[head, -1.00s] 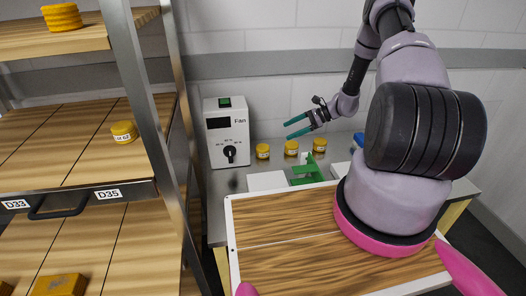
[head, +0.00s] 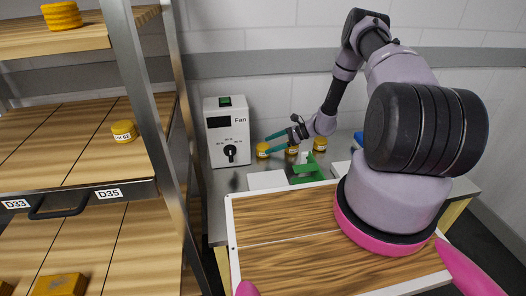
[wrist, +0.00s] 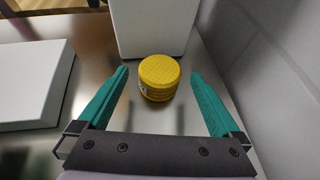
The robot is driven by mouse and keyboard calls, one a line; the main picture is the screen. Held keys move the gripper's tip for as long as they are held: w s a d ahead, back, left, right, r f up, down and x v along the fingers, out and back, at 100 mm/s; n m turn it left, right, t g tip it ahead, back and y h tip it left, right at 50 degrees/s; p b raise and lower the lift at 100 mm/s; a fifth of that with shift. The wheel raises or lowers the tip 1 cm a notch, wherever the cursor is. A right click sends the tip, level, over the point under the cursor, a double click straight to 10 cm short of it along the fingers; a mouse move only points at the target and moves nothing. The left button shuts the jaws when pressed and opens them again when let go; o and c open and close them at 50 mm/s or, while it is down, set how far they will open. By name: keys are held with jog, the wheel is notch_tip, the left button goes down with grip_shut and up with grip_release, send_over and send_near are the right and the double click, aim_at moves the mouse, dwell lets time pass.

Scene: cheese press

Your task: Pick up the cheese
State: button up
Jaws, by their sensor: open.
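A round yellow cheese (wrist: 159,78) stands on the metal table in the wrist view, just beyond and between my open fingertips. The head view shows the leftmost yellow cheese (head: 262,150) beside the fan box, close to the fingertips. My gripper (head: 273,143) has teal fingers, reaches left and is open and empty; it also shows in the wrist view (wrist: 158,75). Two more yellow cheeses stand to the right: one (head: 292,151) partly hidden below my gripper, the other (head: 320,144) beside my wrist.
The white fan box (head: 227,132) stands right behind the cheese; it also shows in the wrist view (wrist: 152,28). A white block (head: 267,181) and a green item (head: 306,172) lie nearer. A wall runs along the right of the wrist view. Shelves (head: 75,145) hold more cheeses at left.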

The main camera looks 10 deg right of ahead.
jog(key=shift+x, duration=0.8)
jog(key=c, duration=1.4)
